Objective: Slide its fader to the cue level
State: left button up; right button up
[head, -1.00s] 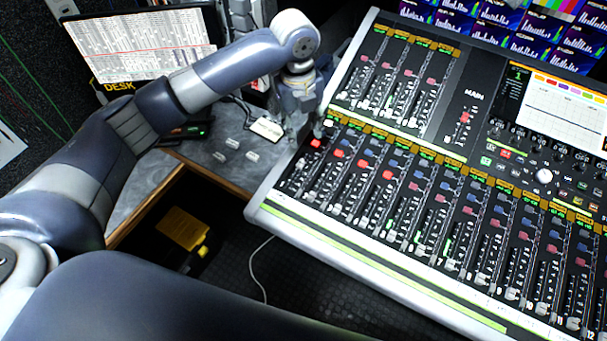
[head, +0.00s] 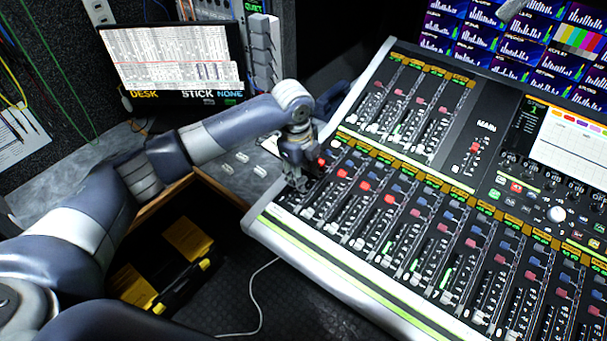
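The mixing console (head: 349,280) fills the right of the head view, with a long row of channel faders along its front. The main fader (head: 474,147) has a red cap and stands in the upper middle of the console. My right gripper is not in view.
A monitor (head: 172,62) reading DESK, STICK, NONE stands behind my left arm. Small pale pieces (head: 243,157) lie on the grey desk left of the console. A black and yellow case (head: 188,240) sits on the floor below. Screens (head: 515,30) line the back right.

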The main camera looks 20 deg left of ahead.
pick_arm(q)
jog(key=shift+w+f, duration=0.1)
jog(key=shift+f, duration=0.7)
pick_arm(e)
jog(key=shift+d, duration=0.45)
